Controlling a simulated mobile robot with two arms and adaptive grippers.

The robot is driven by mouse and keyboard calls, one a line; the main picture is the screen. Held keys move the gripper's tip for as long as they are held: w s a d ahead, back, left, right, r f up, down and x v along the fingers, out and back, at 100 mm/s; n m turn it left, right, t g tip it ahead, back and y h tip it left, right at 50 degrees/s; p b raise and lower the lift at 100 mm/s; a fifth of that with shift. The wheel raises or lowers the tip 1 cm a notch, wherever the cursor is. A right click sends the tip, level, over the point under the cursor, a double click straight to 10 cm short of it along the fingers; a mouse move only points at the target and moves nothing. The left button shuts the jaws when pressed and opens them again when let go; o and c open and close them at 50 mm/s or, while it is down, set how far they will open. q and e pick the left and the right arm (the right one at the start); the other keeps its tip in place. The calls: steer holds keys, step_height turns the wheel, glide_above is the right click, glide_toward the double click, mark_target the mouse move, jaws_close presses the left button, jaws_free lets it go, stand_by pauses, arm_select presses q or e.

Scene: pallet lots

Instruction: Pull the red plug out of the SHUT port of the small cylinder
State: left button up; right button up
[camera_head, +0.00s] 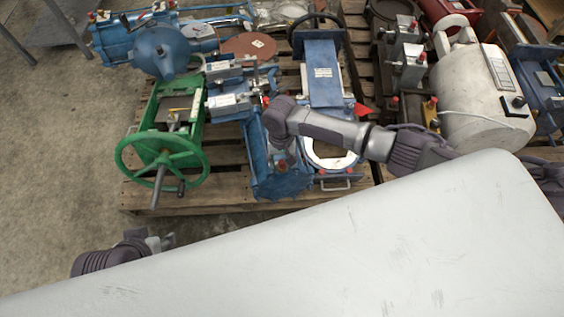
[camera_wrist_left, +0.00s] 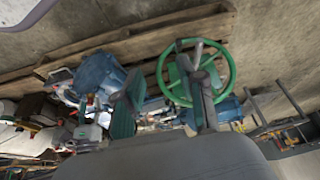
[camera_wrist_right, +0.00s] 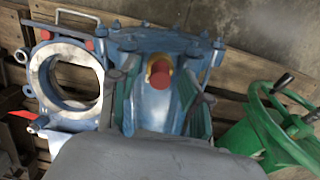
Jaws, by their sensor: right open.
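In the right wrist view a red plug (camera_wrist_right: 159,78) with a yellow collar sits in a blue cylinder (camera_wrist_right: 153,112) and faces the camera. My right gripper (camera_wrist_right: 157,92) is open, with a finger on each side of the plug and apart from it. The SHUT marking cannot be read. In the head view the blue cylinder (camera_head: 277,178) stands on the pallet under my right wrist, which largely hides my right gripper. My left gripper (camera_wrist_left: 162,88) is open and empty in the left wrist view; in the head view it shows low at left, partly behind my pale body panel.
A green valve with a handwheel (camera_head: 120,150) stands left of the cylinder. A blue gate valve with a white ring (camera_head: 322,160) stands close at its right. A white motor (camera_head: 480,95) is further right. Bare concrete floor (camera_head: 60,160) lies at left.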

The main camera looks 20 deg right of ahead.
arm_select(q)
steer(key=shift+s+r, duration=0.1)
steer(key=shift+s+a+g+p, duration=0.25)
steer(key=shift+s+g+p, duration=0.3)
steer(key=shift+s, duration=0.5)
arm_select(e)
jaws_close()
arm_select(q)
steer(key=shift+w, duration=0.15)
arm_select(e)
steer(key=shift+r, duration=0.15)
